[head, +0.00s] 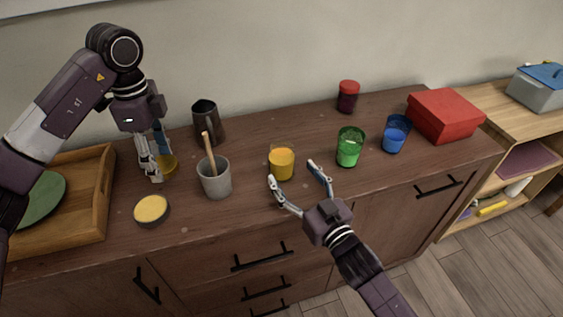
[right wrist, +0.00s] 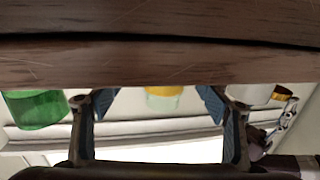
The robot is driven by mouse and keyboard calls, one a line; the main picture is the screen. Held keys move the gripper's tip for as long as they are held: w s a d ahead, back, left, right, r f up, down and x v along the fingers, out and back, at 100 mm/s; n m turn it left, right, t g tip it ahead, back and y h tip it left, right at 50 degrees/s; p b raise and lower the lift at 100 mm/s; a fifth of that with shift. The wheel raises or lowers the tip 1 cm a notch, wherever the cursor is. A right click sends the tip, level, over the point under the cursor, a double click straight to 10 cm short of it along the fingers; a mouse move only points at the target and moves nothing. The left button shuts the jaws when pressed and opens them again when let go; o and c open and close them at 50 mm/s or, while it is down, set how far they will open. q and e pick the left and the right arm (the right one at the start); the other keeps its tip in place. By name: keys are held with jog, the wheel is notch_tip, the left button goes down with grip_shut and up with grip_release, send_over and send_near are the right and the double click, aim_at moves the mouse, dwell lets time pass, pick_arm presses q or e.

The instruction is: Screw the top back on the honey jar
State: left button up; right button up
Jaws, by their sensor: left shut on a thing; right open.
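The honey jar (head: 281,163), clear with orange-yellow contents, stands upright and uncovered on the counter. It also shows upside down in the right wrist view (right wrist: 163,96), between my fingers. My left gripper (head: 154,170) points down, left of the jar, shut on a yellow round piece that looks like the top (head: 169,165); the fingers partly hide it. The top also shows at the right of the right wrist view (right wrist: 283,95); its height above the counter is unclear. My right gripper (head: 296,184) is open and empty, its fingers spread in front of the jar without visible contact.
A grey cup with a wooden stick (head: 215,180) stands between the top and the jar. Nearby are a dark pitcher (head: 208,124), yellow-topped tin (head: 152,210), wooden tray (head: 100,190), green glass (head: 349,150), blue glass (head: 395,136), red-lidded jar (head: 347,98) and red box (head: 445,114).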

aim_at(282, 162)
jog(key=shift+w, duration=0.1)
pick_arm(q)
jog(key=shift+r, duration=0.1)
pick_arm(e)
jog(key=shift+w+a+r, duration=0.15)
jog(key=shift+w+a, duration=0.1)
jog(key=shift+a, duration=0.05)
pick_arm(q)
jog(key=shift+r, duration=0.1)
pick_arm(e)
jog(key=x, duration=0.4)
jog(key=shift+w+a, duration=0.1)
jog(key=shift+a, duration=0.3)
jog(key=shift+r, duration=0.1)
jog(key=shift+c, duration=0.7)
jog(key=c, duration=1.3)
jog(key=shift+c, duration=0.8)
jog(key=shift+r, duration=0.1)
